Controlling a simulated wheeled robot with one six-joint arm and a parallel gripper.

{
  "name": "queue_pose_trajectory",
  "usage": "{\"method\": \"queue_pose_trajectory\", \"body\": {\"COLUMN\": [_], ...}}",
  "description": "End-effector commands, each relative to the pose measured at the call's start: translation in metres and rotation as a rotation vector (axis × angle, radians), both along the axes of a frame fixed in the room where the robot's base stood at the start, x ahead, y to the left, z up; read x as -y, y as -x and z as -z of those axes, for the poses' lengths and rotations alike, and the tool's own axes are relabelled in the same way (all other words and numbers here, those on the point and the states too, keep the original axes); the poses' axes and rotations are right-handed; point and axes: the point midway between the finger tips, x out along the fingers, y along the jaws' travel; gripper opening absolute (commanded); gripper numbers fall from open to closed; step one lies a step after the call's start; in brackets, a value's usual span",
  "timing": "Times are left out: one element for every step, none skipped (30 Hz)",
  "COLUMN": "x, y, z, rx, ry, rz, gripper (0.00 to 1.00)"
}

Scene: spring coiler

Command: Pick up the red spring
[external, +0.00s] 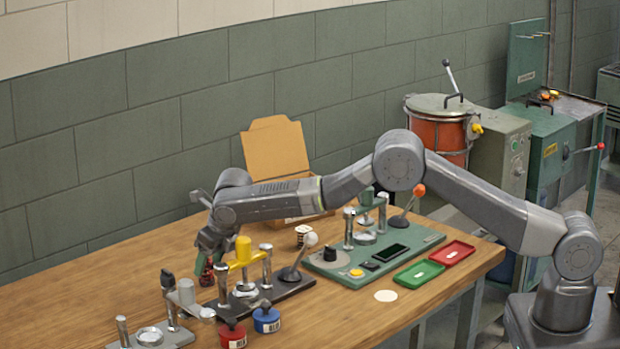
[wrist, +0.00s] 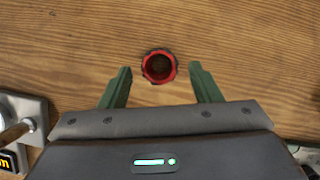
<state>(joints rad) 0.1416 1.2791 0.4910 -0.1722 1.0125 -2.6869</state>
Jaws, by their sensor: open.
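The red spring (wrist: 159,66) stands on the wooden table in the wrist view, seen from above as a red ring with a dark outer edge and a dark hollow. My gripper (wrist: 160,76) is open, with one green finger on each side of the spring and clear gaps between. In the external view my gripper (external: 208,256) points down at the table behind the yellow-topped press. A small dark red piece (external: 207,275) shows below the fingers there, partly hidden. I cannot tell the exact height of the fingertips over the table.
The yellow-topped press (external: 243,262) stands close to the right of my gripper. A grey press (external: 152,335), a red pot (external: 232,336) and a blue pot (external: 266,320) stand nearer the front. An open cardboard box (external: 276,150) is at the back. The table's left part is clear.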

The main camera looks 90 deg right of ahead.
Motion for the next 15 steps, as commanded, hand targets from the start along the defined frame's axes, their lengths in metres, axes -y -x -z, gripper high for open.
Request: {"method": "queue_pose_trajectory", "body": {"x": [0.002, 0.003, 0.004, 0.005, 0.005, 0.006, 0.006, 0.007, 0.007, 0.007, 0.007, 0.007, 0.007, 0.007, 0.007], "y": [-0.003, -0.005, -0.006, -0.008, -0.009, -0.009, -0.01, -0.011, -0.011, -0.012, -0.012, -0.012, -0.012, -0.012, -0.012], "z": [0.004, 0.006, 0.012, 0.014, 0.017, 0.021, 0.023, 0.024, 0.025, 0.026, 0.027, 0.027, 0.027, 0.027, 0.027], "rx": [-0.001, -0.001, -0.002, -0.001, -0.001, -0.001, -0.001, 0.0, 0.001, 0.001, 0.001, 0.001, 0.001, 0.001, 0.001], "ry": [0.0, -0.001, 0.0, -0.001, -0.001, -0.001, -0.001, 0.0, 0.0, 0.0, 0.0, 0.001, 0.001, 0.001, 0.001], "rz": [0.0, 0.001, 0.0, 0.0, 0.0, 0.0, 0.0, 0.0, 0.001, 0.001, 0.001, 0.0, 0.0, 0.0, 0.0], "gripper": [0.57, 0.57, 0.57, 0.57, 0.57, 0.57, 0.57, 0.57, 0.57, 0.57, 0.57, 0.57, 0.57, 0.57, 0.57]}}
